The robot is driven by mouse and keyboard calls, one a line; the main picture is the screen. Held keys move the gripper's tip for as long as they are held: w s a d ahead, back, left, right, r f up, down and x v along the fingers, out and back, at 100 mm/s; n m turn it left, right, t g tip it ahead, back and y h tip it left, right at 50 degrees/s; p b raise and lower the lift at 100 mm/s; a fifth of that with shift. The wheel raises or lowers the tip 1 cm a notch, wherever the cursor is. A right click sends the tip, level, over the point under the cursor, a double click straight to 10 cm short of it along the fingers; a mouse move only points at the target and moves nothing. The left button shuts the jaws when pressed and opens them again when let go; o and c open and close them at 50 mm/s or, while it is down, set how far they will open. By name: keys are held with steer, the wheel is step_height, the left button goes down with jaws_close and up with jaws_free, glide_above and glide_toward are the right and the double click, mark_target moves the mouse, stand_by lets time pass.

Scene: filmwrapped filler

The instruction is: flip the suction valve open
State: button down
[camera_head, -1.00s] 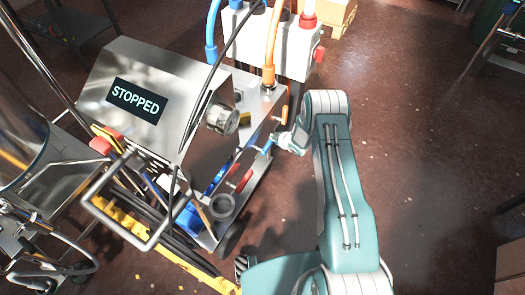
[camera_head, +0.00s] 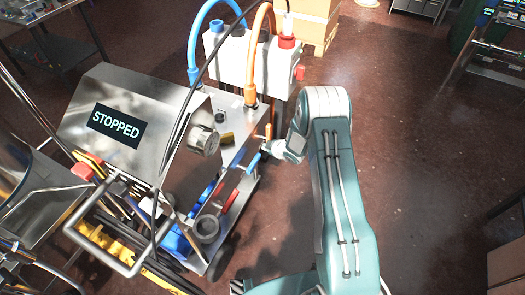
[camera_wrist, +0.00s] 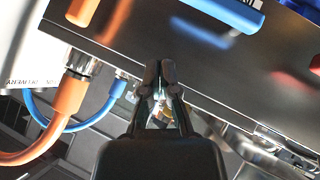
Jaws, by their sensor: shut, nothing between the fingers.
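Lever handles line the right side of the steel machine: an orange one (camera_head: 268,131), a blue one (camera_head: 252,163) and a red one (camera_head: 230,201). I cannot read which is the suction valve. My gripper (camera_head: 266,149) is beside this side, between the orange and blue handles; its fingers are hard to make out there. In the wrist view my gripper (camera_wrist: 159,68) is shut and empty against the dark machine side. There, the orange handle (camera_wrist: 115,20) is at upper left, the blue handle (camera_wrist: 225,12) at upper right, and part of the red handle (camera_wrist: 315,62) at the right edge.
The machine's screen (camera_head: 116,125) reads STOPPED. A blue hose (camera_head: 193,45) and an orange hose (camera_head: 251,60) arch beside a white unit (camera_head: 275,65) behind the machine. A cardboard box (camera_head: 308,25) stands farther back. The floor right of my arm is mostly clear.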

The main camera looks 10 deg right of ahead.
steer(key=s+d+r+m+h, duration=0.1)
steer(key=d+r+m+h, duration=0.15)
steer(key=r, duration=0.65)
steer(key=s+d+r+m+h, duration=0.1)
steer(key=d+r, duration=0.2)
steer(key=r, duration=0.7)
steer(key=s+r+m+h, duration=0.35)
steer(key=s+r, duration=0.45)
steer(key=r, duration=0.6)
steer(key=s+a+r+m+g, duration=0.1)
steer(key=s+r+m, duration=0.1)
steer(key=s, duration=0.8)
steer(key=s+a+r+m+g+y, duration=0.1)
steer(key=s+a+r+m, duration=0.1)
steer(key=s, duration=0.8)
steer(key=s+a+r+m+g+y, duration=0.1)
steer(key=s+r, duration=0.3)
steer(key=s, duration=0.6)
steer(key=shift+a+r+m, duration=0.35)
steer(key=shift+a+m, duration=0.2)
steer(key=shift+m, duration=0.05)
